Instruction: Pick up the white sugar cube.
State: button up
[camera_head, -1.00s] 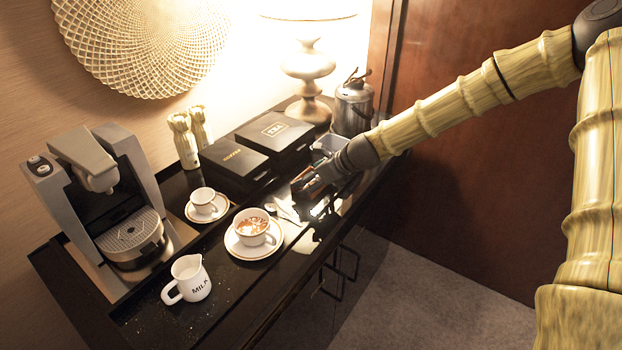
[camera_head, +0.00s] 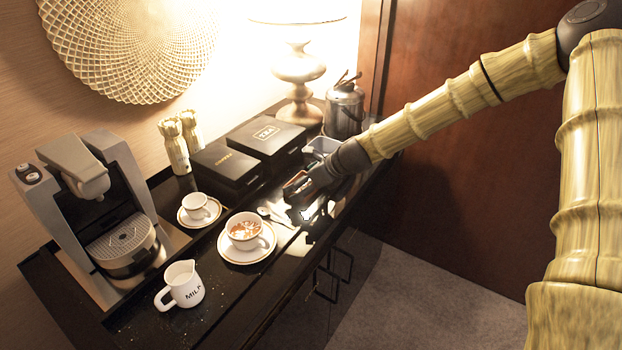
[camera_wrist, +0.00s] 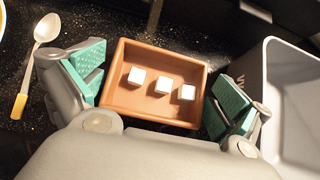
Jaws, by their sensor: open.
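Three white sugar cubes lie in a row in a small brown tray (camera_wrist: 119,91) in the wrist view: a left cube (camera_wrist: 137,76), a middle cube (camera_wrist: 163,84) and a right cube (camera_wrist: 187,93). My gripper (camera_wrist: 162,90) is open, its green-padded fingers on either side of the tray, with nothing between the pads but the tray and cubes below. In the head view my gripper (camera_head: 304,192) is over the counter, and it hides most of the tray and the cubes.
A spoon (camera_wrist: 34,62) lies left of the tray. A grey bin (camera_wrist: 290,105) stands close on the right. On the counter are a cup of coffee (camera_head: 245,231), a milk jug (camera_head: 182,285), a small cup (camera_head: 196,206), black boxes (camera_head: 267,136) and a metal ice bucket (camera_head: 344,108).

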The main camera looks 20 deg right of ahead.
jog(key=v, duration=1.2)
jog(key=shift+b, duration=0.45)
jog(key=shift+s+a+f, duration=0.1)
